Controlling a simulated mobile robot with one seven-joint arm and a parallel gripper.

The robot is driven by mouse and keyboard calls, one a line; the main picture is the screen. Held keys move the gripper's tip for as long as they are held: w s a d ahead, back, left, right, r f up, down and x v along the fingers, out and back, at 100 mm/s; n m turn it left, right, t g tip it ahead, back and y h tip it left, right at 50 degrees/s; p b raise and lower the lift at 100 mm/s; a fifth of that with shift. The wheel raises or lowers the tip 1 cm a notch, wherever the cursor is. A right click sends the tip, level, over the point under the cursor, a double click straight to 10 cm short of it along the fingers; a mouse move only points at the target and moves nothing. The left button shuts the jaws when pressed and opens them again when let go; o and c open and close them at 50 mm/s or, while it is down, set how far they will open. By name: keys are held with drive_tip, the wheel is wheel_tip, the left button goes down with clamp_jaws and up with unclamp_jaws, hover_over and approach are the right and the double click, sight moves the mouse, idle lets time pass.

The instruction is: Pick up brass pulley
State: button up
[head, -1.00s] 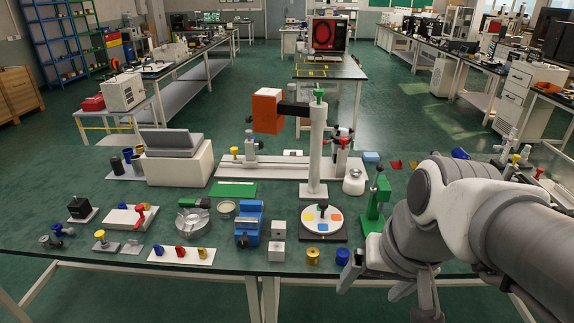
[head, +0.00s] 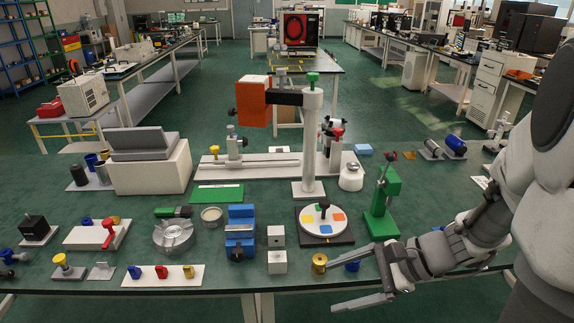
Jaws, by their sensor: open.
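The brass pulley (head: 319,263) is a small gold, round, grooved piece with a hole on top. It stands on the green bench near the front edge, right of two white cubes (head: 277,262). My gripper (head: 335,279) reaches in from the right with its two long grey fingers spread and nothing held. One fingertip appears just right of the pulley, the other nearer the bench's front edge. Whether a finger touches the pulley, and how high the fingers are, I cannot tell. A blue round part (head: 352,265) shows between the fingers, partly hidden.
A green press (head: 383,205) stands behind my gripper. A turntable with coloured patches (head: 325,222) lies behind the pulley. A blue vise (head: 240,232) stands left of the cubes. A tall white column (head: 311,140) rises further back. The bench edge runs close in front.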

drive_tip(key=w+d+f+m+t+b, duration=0.2)
drive_tip(key=w+d+f+m+t, duration=0.2)
drive_tip(key=f+m, duration=0.15)
drive_tip(key=m+t+h+b, duration=0.1)
drive_tip(key=m+t+b, duration=0.25)
drive_tip(key=m, duration=0.25)
approach(319, 263)
drive_tip(key=shift+t, duration=0.25)
drive_tip(key=x, duration=0.3)
drive_tip(key=f+b+x, duration=0.1)
drive_tip(key=x, duration=0.3)
drive_tip(key=d+b+x, duration=0.1)
drive_tip(key=x, duration=0.3)
drive_tip(key=shift+w+f, duration=0.25)
drive_tip(key=shift+f, duration=0.15)
drive_tip(key=shift+c, duration=0.2)
clamp_jaws()
